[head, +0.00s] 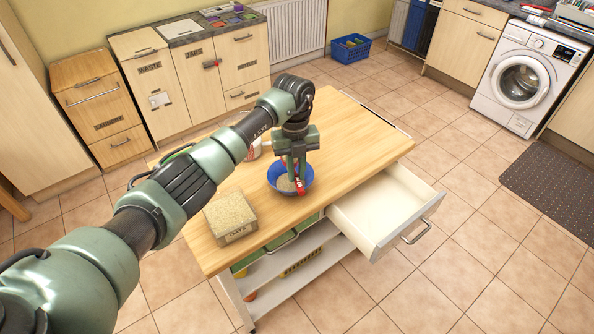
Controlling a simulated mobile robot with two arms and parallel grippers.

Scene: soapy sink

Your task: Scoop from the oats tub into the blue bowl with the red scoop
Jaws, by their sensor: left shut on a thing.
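The blue bowl (273,176) stands on the wooden top of the kitchen cart, with pale oats (285,184) visible inside. My left gripper (298,178) points down over the bowl and is shut on the red scoop (300,187). The scoop's lower end is in or just above the bowl; I cannot tell which. The square oats tub (230,217), full to the top with oats, stands on the cart to the left of the bowl and nearer to me. My right gripper is not in view.
The wooden cart top (350,140) is clear to the right and behind the bowl. A drawer (385,212) stands open at the cart's right front. A pale container (253,148) is partly hidden behind my left arm. A blue basket (350,48) sits on the floor.

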